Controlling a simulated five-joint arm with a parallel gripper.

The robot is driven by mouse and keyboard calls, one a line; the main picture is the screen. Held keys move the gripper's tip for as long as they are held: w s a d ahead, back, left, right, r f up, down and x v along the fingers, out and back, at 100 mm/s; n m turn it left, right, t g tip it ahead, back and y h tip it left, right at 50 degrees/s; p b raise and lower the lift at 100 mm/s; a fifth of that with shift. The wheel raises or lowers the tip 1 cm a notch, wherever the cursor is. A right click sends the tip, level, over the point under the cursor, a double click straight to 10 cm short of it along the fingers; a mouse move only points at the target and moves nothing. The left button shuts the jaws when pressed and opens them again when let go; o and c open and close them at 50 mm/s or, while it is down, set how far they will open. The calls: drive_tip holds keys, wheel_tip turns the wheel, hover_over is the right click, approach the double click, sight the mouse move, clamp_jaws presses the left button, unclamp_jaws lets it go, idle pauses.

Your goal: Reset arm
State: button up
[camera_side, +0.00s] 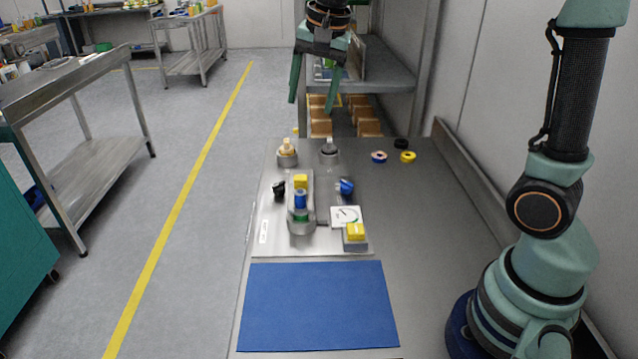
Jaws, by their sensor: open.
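My gripper (325,105) hangs at the top centre of the side view with its two green fingers spread apart, open and empty. It is high above the far end of the metal bench (430,220), clear of everything on it. The piston filler (302,205) stands on a light plate on the bench, with yellow, blue and green parts stacked on it. A black knob (279,188) is on its left and a blue knob (346,187) on its right. A white dial gauge (346,215) and a yellow-topped grey block (355,235) are at its lower right.
A blue mat (318,306) lies empty at the near end. Two round fittings (287,155) (329,152) stand at the plate's back. Tape rolls in white-red (379,157), yellow (408,157) and black (401,144) lie to the right. Shelving (385,75) with boxes stands behind.

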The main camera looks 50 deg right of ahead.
drive_tip(key=shift+s, duration=0.1)
drive_tip(key=s+f+n+t, duration=0.2)
drive_tip(key=s+f+n, duration=0.1)
drive_tip(key=s+n, duration=0.8)
drive_tip(key=s+a, duration=0.1)
drive_tip(key=s, duration=0.3)
drive_tip(key=shift+f, duration=0.35)
